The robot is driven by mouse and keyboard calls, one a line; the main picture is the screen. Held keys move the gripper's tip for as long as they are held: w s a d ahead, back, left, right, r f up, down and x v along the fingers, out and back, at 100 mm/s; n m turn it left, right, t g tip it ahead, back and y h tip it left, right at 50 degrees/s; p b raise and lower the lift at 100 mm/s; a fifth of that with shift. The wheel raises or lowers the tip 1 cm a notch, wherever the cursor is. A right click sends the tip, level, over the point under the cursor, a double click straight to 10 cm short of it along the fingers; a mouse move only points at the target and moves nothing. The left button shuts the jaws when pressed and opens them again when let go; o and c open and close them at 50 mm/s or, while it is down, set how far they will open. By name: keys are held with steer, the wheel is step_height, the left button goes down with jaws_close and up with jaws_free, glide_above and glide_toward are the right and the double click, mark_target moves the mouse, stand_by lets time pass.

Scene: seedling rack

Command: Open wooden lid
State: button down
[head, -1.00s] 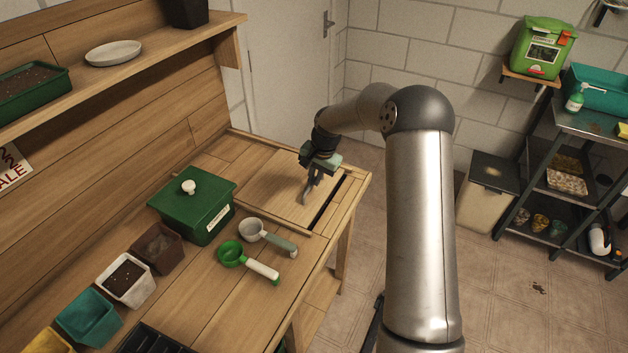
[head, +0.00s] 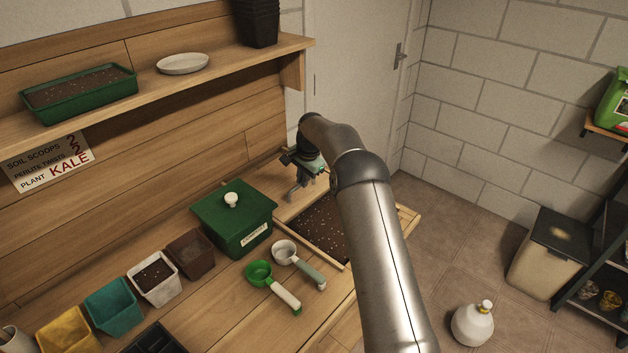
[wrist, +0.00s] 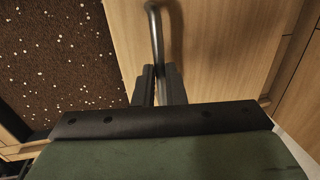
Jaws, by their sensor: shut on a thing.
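The wooden lid (wrist: 215,45) is a flat panel set in the bench top, with a curved metal handle (wrist: 155,35). My gripper (head: 294,196) is shut on the handle, at the back of the bench; the jaws also show in the wrist view (wrist: 158,85). In the head view the lid is largely hidden behind my gripper and arm. The lid lies back toward the rear wall, and an opening with dark, white-flecked soil (head: 322,226) shows in front of it. The soil also fills the left of the wrist view (wrist: 60,60).
A green lidded box (head: 240,235) stands close left of the opening. A grey scoop (head: 300,264) and a green scoop (head: 272,285) lie at its front left. Several small pots line the bench's left. A shelf (head: 150,100) overhangs the back left.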

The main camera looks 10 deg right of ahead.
stand_by(0.3)
steer(key=c, duration=1.5)
jaws_free()
steer(key=shift+r, duration=0.1)
step_height(320, 180, up, 17)
steer(key=s+d+b, duration=0.2)
steer(key=shift+s, duration=0.3)
